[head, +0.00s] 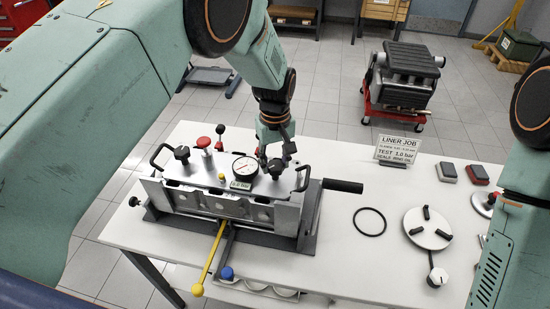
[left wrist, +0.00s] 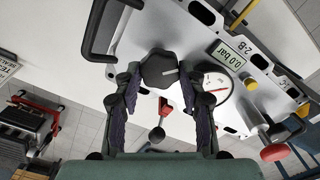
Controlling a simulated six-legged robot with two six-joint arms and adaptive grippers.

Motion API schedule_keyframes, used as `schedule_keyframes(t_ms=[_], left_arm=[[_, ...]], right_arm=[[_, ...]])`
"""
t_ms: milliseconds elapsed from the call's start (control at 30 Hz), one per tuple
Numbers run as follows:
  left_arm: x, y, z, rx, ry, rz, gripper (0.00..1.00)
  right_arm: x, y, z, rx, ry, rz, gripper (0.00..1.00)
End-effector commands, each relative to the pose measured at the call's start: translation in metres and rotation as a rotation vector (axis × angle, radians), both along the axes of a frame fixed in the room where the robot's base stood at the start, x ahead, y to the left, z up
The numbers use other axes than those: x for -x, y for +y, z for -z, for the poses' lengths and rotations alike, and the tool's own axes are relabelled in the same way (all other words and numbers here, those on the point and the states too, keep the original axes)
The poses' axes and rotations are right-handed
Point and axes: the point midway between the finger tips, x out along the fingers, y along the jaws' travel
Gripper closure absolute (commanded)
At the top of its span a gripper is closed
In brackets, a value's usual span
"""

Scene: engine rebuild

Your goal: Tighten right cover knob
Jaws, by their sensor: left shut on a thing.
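The right cover knob (head: 275,168) is black and sits at the right end of the silver cover plate (head: 212,172), near the right handle. My left gripper (head: 275,157) comes down on it from above. In the left wrist view the dark lobed knob (left wrist: 160,70), with a pale line on top, sits between the fingertips of my left gripper (left wrist: 160,82), which is shut on it. The left cover knob (head: 182,153) is black and stands free at the plate's other end. My right gripper is out of view.
A gauge (head: 245,167) stands beside the right knob; its display (left wrist: 230,56) reads 0.0 bar. A red knob (head: 204,142) and a yellow lever (head: 209,262) are nearby. A black ring (head: 369,221) and a round white plate (head: 427,228) lie on the table's right.

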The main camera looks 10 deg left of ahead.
Motion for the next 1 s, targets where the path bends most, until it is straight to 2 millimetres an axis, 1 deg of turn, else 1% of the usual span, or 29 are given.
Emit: schedule_keyframes(t_ms=[1000], left_arm=[[0.0,-0.001,-0.001,0.0,0.001,0.964,0.91]], right_arm=[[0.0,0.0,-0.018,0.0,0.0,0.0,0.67]])
